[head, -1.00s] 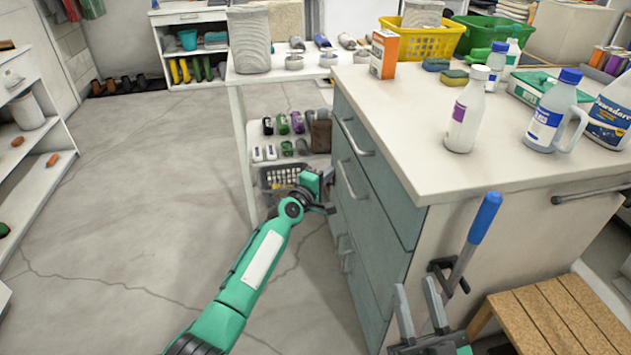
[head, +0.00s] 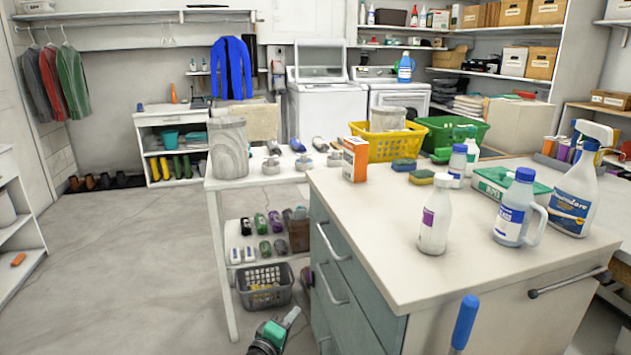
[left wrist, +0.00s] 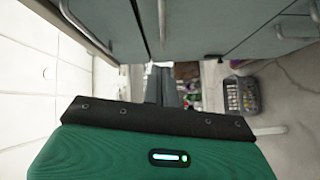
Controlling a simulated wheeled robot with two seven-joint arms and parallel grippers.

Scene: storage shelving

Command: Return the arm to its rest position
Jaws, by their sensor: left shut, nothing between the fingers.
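My left gripper (head: 291,318) shows at the bottom of the head view, left of the drawer cabinet (head: 352,290). It is low over the floor, in front of the grey basket. In the left wrist view its dark fingers (left wrist: 164,86) are together with nothing between them. Grey-green drawer fronts with bar handles (left wrist: 84,25) run across the top of that view, close to the gripper. Most of my left arm is below the head view. My right gripper is out of view.
The white worktop (head: 385,215) holds bottles, sponges and an orange box (head: 356,160). A grey basket (head: 264,286) stands under the side table, and also shows in the left wrist view (left wrist: 242,96). A blue handle (head: 465,322) rises by the cabinet's end. Floor (head: 130,270) at left is clear.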

